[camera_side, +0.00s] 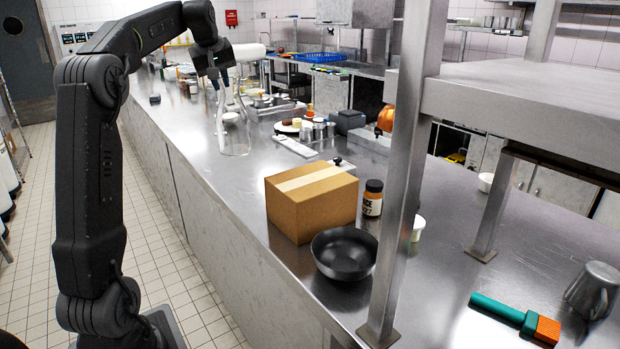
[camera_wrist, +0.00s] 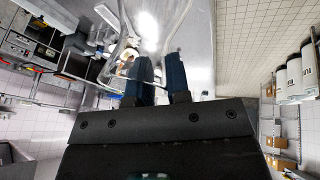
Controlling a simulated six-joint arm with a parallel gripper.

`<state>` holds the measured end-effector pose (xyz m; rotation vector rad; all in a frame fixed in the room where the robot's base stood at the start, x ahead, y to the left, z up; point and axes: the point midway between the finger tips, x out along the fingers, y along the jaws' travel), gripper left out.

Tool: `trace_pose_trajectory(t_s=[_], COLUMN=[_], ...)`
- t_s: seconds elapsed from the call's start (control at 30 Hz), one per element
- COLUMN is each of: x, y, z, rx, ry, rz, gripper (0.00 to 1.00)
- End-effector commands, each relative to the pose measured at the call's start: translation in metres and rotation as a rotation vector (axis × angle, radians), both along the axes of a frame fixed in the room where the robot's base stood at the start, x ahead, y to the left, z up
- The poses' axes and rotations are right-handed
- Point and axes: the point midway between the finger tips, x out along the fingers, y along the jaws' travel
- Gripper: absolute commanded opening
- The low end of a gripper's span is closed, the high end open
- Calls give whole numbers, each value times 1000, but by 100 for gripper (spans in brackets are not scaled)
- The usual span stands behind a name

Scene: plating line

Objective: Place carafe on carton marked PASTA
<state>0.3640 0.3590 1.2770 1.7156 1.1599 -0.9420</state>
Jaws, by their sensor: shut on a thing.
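The clear glass carafe (camera_side: 233,138) hangs or stands upright over the steel counter, left of the carton, in the side view. I cannot tell whether its base touches the counter. My gripper (camera_side: 219,80) is at its upper part, shut on it. In the wrist view my two dark blue fingers (camera_wrist: 163,75) reach towards the transparent glass of the carafe (camera_wrist: 183,18). The brown cardboard carton (camera_side: 325,208) is closed, with a pale tape strip along its top. No PASTA marking is readable on the sides I see. The carton's top is bare.
A black bowl-shaped pan (camera_side: 344,254) stands in front of the carton, and a dark-lidded jar (camera_side: 372,198) is at its right. A steel post (camera_side: 405,170) rises farther right. Small metal containers (camera_side: 318,130) and a white board (camera_side: 294,146) lie behind the carton.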

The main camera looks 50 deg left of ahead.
Motion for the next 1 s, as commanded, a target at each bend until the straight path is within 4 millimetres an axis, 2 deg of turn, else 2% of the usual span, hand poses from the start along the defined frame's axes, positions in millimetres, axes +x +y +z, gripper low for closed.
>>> trace_pose_trajectory(t_s=[0.03,0.2,0.33,0.5,0.73,1.0], x=[9,28,35,39,55,94], y=[-16,-58,-81,-99,-115,-147], z=[13,42,56,66,56,26], rx=[6,6,8,8,7,5], ry=[-9,-9,-8,-8,-5,-4], rz=[-54,-205,-289,-351,-368,-369], gripper=[0,0,0,0,0,0])
